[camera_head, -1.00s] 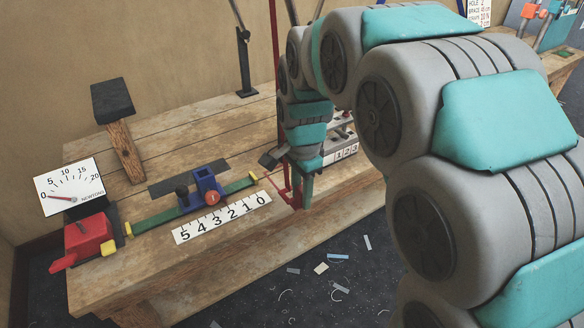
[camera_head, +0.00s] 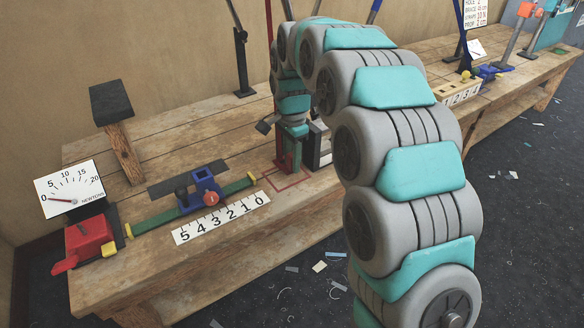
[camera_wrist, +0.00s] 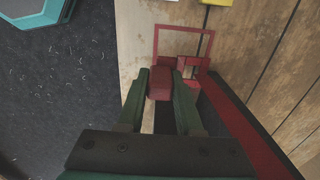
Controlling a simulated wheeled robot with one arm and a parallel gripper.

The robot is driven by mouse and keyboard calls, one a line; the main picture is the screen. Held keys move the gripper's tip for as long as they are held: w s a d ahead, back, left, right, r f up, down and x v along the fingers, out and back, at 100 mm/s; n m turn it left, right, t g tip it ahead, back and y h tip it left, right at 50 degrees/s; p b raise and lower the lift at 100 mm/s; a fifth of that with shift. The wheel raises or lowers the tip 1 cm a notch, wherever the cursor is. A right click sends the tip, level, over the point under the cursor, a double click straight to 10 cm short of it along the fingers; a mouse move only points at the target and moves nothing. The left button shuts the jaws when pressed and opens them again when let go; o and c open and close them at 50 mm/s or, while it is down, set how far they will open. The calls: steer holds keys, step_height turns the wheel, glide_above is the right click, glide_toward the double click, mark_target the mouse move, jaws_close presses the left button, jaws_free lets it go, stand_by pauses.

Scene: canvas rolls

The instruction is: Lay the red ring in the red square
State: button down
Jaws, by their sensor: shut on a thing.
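My gripper (camera_head: 291,166) is low over the bench near its front edge, with its fingers pointing down. In the wrist view my gripper (camera_wrist: 160,80) is shut on a red block-like piece (camera_wrist: 160,86), which I take to be part of the red ring. The red square (camera_head: 293,186) is a thin outline on the bench, beside and below the fingertips. In the wrist view the red square (camera_wrist: 185,28) lies just beyond the fingertips. I cannot tell whether the held piece touches the bench.
A red strip (camera_wrist: 245,130) runs close along the right finger. A number scale (camera_head: 220,217) and a blue slider (camera_head: 204,188) on a green bar stand left of the square. A red block (camera_head: 87,236) and a newton dial (camera_head: 68,188) are further left. A grey box (camera_head: 321,145) is close right.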

mark_target(287, 169)
steer(key=shift+w, duration=0.2)
steer(key=shift+f, duration=1.7)
steer(key=shift+f, duration=0.1)
steer(key=shift+f, duration=0.15)
steer(key=c, duration=0.6)
jaws_free()
